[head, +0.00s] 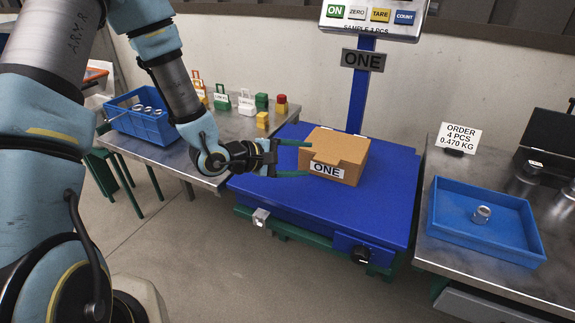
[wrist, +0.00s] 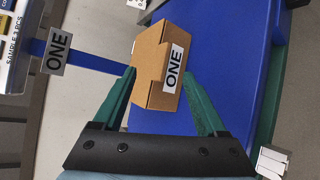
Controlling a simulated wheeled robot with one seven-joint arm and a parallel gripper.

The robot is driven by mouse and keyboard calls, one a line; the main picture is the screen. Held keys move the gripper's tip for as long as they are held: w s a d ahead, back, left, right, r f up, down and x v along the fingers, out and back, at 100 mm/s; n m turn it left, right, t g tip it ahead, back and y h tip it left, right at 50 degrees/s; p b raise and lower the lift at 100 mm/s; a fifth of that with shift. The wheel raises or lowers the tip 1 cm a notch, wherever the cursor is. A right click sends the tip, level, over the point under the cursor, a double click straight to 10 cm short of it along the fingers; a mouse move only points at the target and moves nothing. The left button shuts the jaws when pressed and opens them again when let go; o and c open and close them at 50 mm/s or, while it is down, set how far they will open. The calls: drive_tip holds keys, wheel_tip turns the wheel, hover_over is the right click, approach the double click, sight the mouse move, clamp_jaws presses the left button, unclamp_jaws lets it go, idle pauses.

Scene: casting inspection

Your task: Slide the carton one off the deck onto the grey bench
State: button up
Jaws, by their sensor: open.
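The carton one (head: 342,150) is a brown cardboard box with a white ONE label, sitting upright on the blue deck (head: 385,210) of the scale. It also shows in the wrist view (wrist: 150,62). My gripper (head: 292,159) is at the carton's left side in the head view, its green fingers level and pointing at it. In the wrist view the open fingers (wrist: 158,78) lie either side of the carton's near end; I cannot tell whether they touch it. Grey benches stand left (head: 220,130) and right (head: 480,262) of the deck.
The left bench holds a blue crate (head: 150,127) of metal parts and several coloured blocks and tags. The right bench holds a blue tray (head: 460,232) with one metal part, an order card (head: 458,138) and a black case. The scale's blue post (head: 360,88) rises behind the carton.

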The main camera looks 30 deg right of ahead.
sight(328, 160)
drive_tip(key=x, duration=0.9)
drive_tip(key=shift+d+f, duration=0.2)
drive_tip(key=shift+d, duration=0.1)
drive_tip(key=shift+c, duration=0.2)
clamp_jaws()
drive_tip(key=shift+w, duration=0.1)
drive_tip(key=shift+w+a+f, duration=0.1)
drive_tip(key=shift+w+a, duration=4.35)
drive_tip(key=shift+w, duration=0.95)
drive_tip(key=shift+w+a+r, duration=0.1)
drive_tip(key=shift+w+a, duration=4.3)
drive_tip(key=shift+w, duration=1)
drive_tip(key=shift+w+a+f, duration=0.1)
drive_tip(key=shift+w+a, duration=4.35)
drive_tip(key=shift+w, duration=0.95)
unclamp_jaws()
drive_tip(key=shift+d, duration=0.1)
